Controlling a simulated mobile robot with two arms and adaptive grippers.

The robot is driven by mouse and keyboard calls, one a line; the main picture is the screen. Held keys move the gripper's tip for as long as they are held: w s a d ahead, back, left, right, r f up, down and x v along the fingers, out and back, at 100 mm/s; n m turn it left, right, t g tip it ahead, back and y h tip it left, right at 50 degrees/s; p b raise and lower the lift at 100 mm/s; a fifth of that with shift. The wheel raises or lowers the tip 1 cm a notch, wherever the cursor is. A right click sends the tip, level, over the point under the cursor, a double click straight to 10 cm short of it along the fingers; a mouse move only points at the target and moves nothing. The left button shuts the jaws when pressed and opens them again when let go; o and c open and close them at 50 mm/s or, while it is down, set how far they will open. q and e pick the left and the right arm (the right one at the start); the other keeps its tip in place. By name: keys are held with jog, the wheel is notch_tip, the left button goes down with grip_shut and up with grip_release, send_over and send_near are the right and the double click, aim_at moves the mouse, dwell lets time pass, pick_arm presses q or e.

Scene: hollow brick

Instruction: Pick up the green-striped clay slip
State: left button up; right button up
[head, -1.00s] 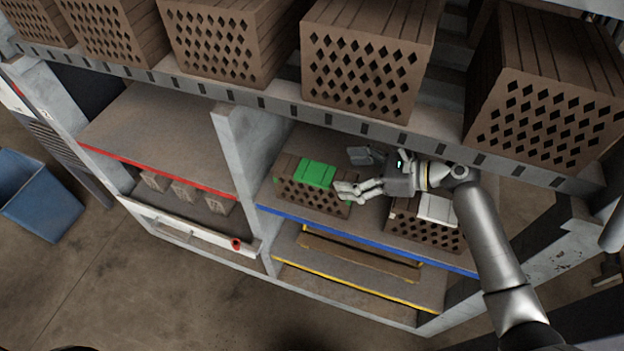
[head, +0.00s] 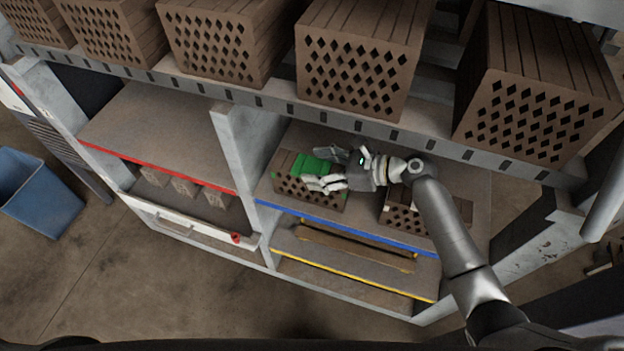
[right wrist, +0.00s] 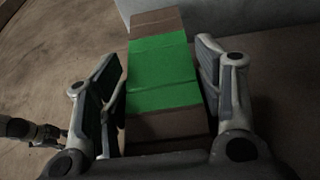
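The green-striped clay slip (head: 290,188) is a brown hollow brick with diamond holes and a bright green band over its top. It lies on the blue-edged shelf (head: 405,243). In the right wrist view the slip (right wrist: 163,75) runs lengthwise between the two sides of my right gripper (right wrist: 160,85). The fingers stand apart, with a narrow gap at the left and the right finger very close to the slip; contact is unclear. In the head view my right gripper (head: 322,168) covers part of the slip's right end and top. My left gripper is not seen in the head view.
Another holed brick (head: 405,216) sits to the right on the same shelf, partly behind my right arm. Large holed blocks (head: 362,62) line the shelf above. A grey upright (head: 240,150) stands left of the slip. Below is a yellow-edged shelf (head: 350,270).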

jog(key=shift+s+f, duration=0.1)
jog(key=shift+s, duration=0.05)
jog(key=c, duration=0.5)
